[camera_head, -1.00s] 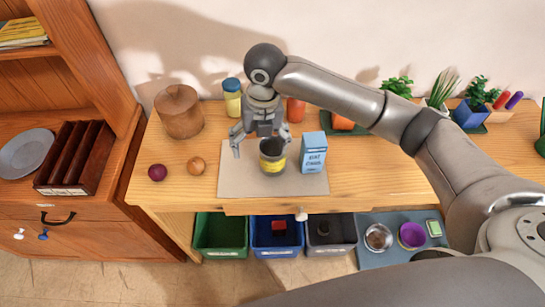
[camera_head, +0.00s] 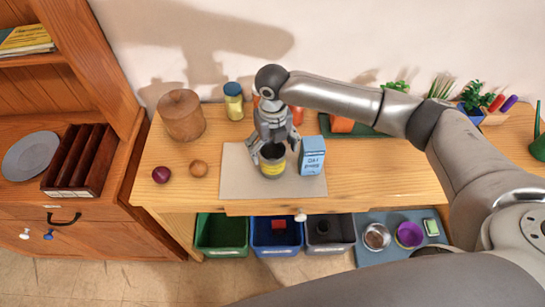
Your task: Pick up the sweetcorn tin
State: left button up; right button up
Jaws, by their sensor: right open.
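The sweetcorn tin (camera_head: 272,167), dark with a yellow band, stands upright on a beige mat (camera_head: 236,183) on the wooden worktop. My right gripper (camera_head: 268,151) is right above and behind the tin, pointing down, its fingers apart around the tin's upper part. One finger shows at the tin's left; the other is near its right edge. I cannot tell whether the fingers touch it. My left gripper is not in view.
A blue carton (camera_head: 312,156) stands close to the tin's right. Colored bins (camera_head: 222,236) sit below the worktop.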

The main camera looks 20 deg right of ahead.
jog(key=shift+f, duration=1.05)
jog(key=c, duration=1.1)
jog(key=shift+r, duration=0.1)
